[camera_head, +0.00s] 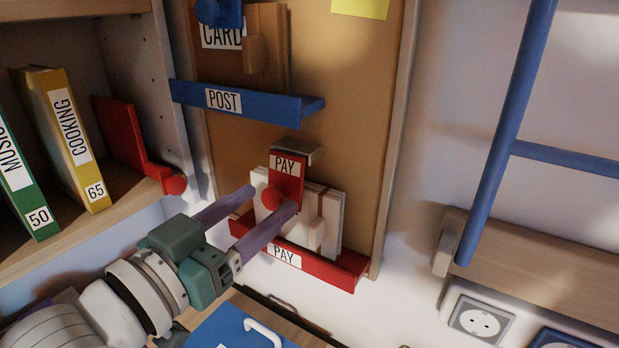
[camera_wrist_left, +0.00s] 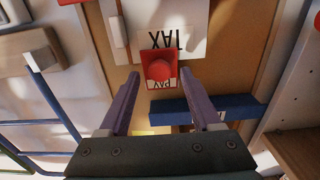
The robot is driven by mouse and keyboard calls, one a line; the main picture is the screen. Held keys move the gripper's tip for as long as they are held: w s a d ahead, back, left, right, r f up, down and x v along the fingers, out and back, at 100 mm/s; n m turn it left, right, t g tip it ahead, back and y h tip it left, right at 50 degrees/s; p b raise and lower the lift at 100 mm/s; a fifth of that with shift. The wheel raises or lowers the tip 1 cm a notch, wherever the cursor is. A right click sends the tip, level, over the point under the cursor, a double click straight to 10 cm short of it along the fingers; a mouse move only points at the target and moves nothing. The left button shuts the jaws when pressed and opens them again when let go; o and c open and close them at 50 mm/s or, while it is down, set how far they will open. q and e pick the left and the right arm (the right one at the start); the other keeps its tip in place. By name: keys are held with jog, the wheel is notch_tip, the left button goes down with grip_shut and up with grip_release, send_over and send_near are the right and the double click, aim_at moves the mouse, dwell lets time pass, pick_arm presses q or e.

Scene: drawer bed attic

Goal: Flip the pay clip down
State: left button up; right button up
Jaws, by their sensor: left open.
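The red pay clip (camera_head: 287,166) has a PAY label and a round red knob (camera_head: 273,197). It extends down from a grey bracket, in front of white papers (camera_head: 331,222) in the red pay tray (camera_head: 330,268). I cannot tell whether it touches the papers. My left gripper (camera_head: 271,200) is open, with its purple fingers on either side of the knob. In the left wrist view, the clip's knob (camera_wrist_left: 160,69) appears between and just beyond the fingertips (camera_wrist_left: 160,77); a white TAX sheet (camera_wrist_left: 185,18) is behind. My right gripper is not in view.
A blue POST tray (camera_head: 260,101) is above the clip on the cork board (camera_head: 350,110). A shelf with books (camera_head: 70,140) and a red bookend (camera_head: 122,135) stands at left. A blue ladder (camera_head: 505,130) is at right. A blue item with a white handle (camera_head: 225,328) is below.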

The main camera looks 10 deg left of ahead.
pick_arm(q)
jog(key=shift+w, duration=0.2)
grip_shut()
dwell(0.5)
